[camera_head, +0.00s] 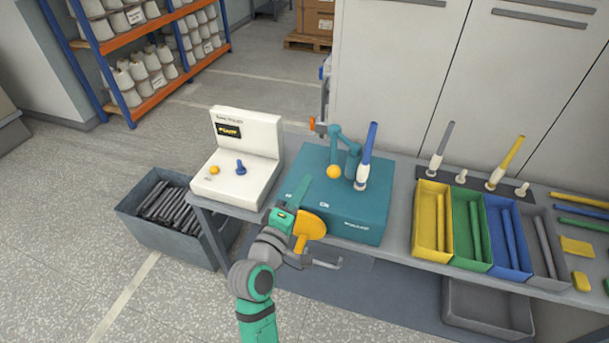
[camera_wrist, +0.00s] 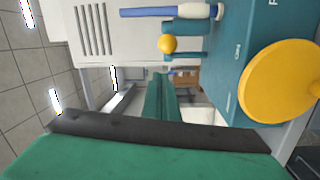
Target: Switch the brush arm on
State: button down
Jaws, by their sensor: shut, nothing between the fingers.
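The brush machine is a teal box (camera_head: 355,213) on the bench. On its top stand a teal jointed brush arm (camera_head: 342,140) with a yellow ball (camera_head: 334,172) and a white-based bobbin with a blue shaft (camera_head: 362,172). The yellow ball also shows in the wrist view (camera_wrist: 168,44). A large yellow disc (camera_head: 309,227) sits at the box's front left; it is big at the right of the wrist view (camera_wrist: 282,84). My gripper (camera_head: 302,182) is shut and empty, its teal fingers left of the box and ball. Whether they touch the box cannot be told.
A white console (camera_head: 250,135) with a yellow button and blue lever stands left. Yellow (camera_head: 431,222), green (camera_head: 467,230), blue (camera_head: 507,238) and grey (camera_head: 545,245) trays stand right. A grey bin of dark rods (camera_head: 150,236) is on the floor.

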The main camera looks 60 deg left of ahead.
jog(key=shift+s+d+f, duration=0.1)
jog(key=shift+s+d, duration=0.25)
jog(key=shift+d, duration=0.3)
jog(key=shift+s+d, duration=0.35)
jog(key=shift+d, duration=0.3)
jog(key=shift+s+d+f, duration=0.1)
jog(key=shift+s+d, duration=0.25)
jog(key=shift+d, duration=0.3)
